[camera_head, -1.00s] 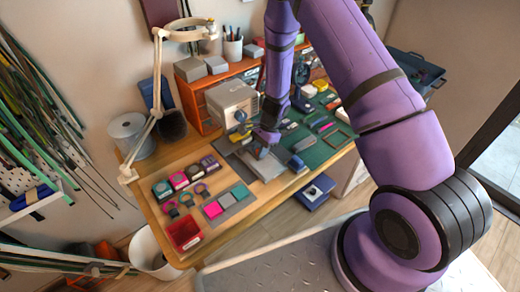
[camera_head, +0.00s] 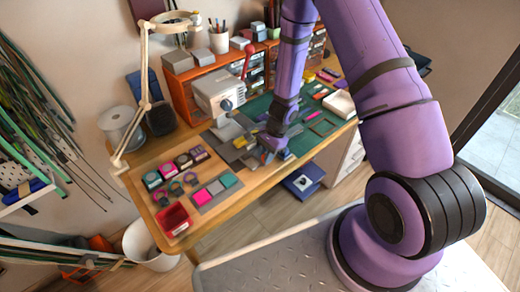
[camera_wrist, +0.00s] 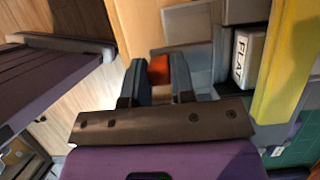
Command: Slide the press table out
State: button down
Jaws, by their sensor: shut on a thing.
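The press (camera_head: 215,97) is a pale grey machine with a red-tipped lever (camera_head: 248,60), standing at the back middle of the bench. Its grey press table (camera_head: 246,156) lies low in front of it, partly hidden by my gripper. My gripper (camera_head: 268,154) is at the bench's front edge, ahead and to the right of the press. In the wrist view, my gripper (camera_wrist: 158,80) has its two dark fingers closed around a small orange-red piece (camera_wrist: 158,70), which looks like the table's grip. Grey plates (camera_wrist: 188,62) show beyond it. The exact contact is hard to see.
A grey mat with coloured squares (camera_head: 215,189) and a red tray (camera_head: 174,219) lie on the left of the bench. A green mat (camera_head: 310,135) with small tools is on the right. A block marked FLAT (camera_wrist: 242,58) sits beside the fingers.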

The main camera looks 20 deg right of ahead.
jog(key=shift+s+d, duration=0.25)
jog(key=shift+s, duration=0.35)
jog(key=shift+s+d, duration=0.2)
jog(key=shift+s, duration=0.4)
jog(key=c, duration=1)
grip_release()
jog(key=shift+o, duration=0.2)
jog(key=v, duration=1)
jog(key=shift+r, duration=0.4)
jog(key=shift+d, duration=0.1)
